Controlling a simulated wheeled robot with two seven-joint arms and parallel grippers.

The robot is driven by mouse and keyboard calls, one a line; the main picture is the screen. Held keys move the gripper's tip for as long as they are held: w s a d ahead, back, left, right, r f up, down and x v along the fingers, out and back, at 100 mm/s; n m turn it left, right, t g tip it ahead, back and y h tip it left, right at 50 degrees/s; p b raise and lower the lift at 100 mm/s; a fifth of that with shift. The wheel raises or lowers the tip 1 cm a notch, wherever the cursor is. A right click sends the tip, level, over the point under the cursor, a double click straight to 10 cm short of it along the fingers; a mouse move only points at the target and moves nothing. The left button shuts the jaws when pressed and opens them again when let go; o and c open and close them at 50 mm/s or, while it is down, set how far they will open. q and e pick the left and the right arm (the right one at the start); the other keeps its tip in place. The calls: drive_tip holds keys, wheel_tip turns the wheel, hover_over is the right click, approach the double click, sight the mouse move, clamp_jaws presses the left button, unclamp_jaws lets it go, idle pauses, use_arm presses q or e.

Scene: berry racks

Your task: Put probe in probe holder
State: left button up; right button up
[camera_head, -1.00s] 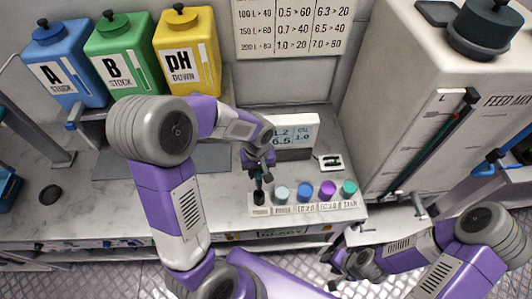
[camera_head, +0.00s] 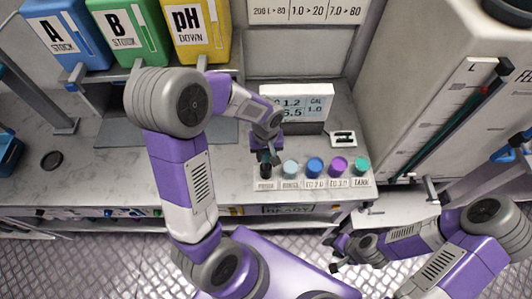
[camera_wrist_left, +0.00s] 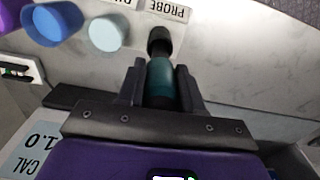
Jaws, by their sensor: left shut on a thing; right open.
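My left gripper (camera_head: 266,155) is shut on the probe, a teal cylinder (camera_wrist_left: 161,82) in the left wrist view. It holds the probe at the left end of the row of cups, by the PROBE label (camera_head: 264,185). A round black piece (camera_wrist_left: 160,41) is at the probe's far end, next to that label. I cannot tell whether this piece is the probe's tip or the holder, nor whether the probe is seated. My right gripper (camera_head: 340,250) is open and empty, low over the front of the bench.
Pale, blue, purple and teal cups (camera_head: 314,167) stand right of the probe spot. A display (camera_head: 295,106) stands behind. Coloured stock bottles (camera_head: 127,35) are on a shelf at the back left. A large tank (camera_head: 430,90) stands at right. The left bench top is mostly clear.

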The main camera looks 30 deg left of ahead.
use_arm(q)
drive_tip(key=shift+f+b, duration=0.45)
drive_tip(key=shift+f, duration=0.15)
idle(0.5)
drive_tip(key=o, duration=1.1)
wheel_tip(320, 180, up, 8)
drive_tip(key=shift+f+p, duration=0.15)
drive_tip(key=shift+p, duration=0.35)
